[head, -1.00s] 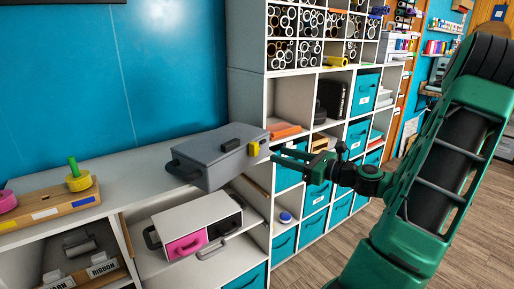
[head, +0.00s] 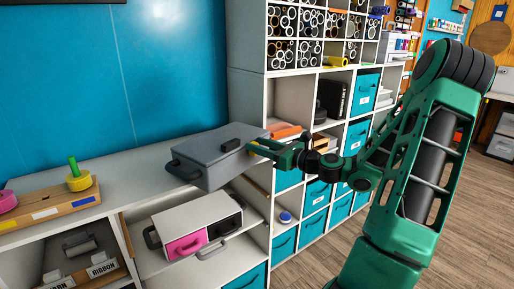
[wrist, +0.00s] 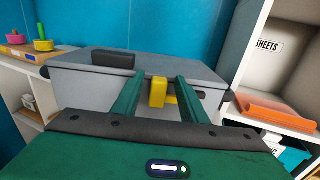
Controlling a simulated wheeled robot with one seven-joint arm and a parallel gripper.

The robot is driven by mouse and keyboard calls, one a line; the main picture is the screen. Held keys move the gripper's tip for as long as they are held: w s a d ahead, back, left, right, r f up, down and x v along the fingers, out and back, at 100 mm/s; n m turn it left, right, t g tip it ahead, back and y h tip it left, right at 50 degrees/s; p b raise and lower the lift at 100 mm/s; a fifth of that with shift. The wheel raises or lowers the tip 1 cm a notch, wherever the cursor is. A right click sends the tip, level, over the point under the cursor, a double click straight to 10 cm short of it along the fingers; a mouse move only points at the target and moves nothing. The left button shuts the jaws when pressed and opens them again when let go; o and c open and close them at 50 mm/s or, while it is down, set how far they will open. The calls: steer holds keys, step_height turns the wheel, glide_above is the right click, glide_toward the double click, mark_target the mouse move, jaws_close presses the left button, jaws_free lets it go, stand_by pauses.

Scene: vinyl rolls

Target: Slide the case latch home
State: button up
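The grey case (head: 212,160) sits on the white shelf top with its lid down and a black block (head: 230,144) on the lid. In the wrist view the case (wrist: 85,87) fills the middle. The yellow latch (wrist: 158,92) is on the case's near face, with a yellow part reaching to its right. My gripper (head: 258,147) is at that face. In the wrist view its two green fingers (wrist: 155,82) are apart, one on each side of the latch, with gaps visible. In the head view the fingers mostly hide the latch.
A wooden peg board (head: 45,209) is at the far left. The shelf top between board and case is clear.

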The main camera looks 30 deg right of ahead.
jaws_close()
steer(key=shift+w+d, duration=0.25)
steer(key=shift+d, duration=0.4)
steer(key=shift+w+d, duration=0.2)
steer(key=shift+d, duration=0.45)
steer(key=shift+w+d, duration=0.25)
steer(key=shift+d, duration=0.4)
jaws_free()
steer(key=v, duration=1)
steer(key=shift+s+d, duration=0.2)
steer(key=shift+s, duration=0.1)
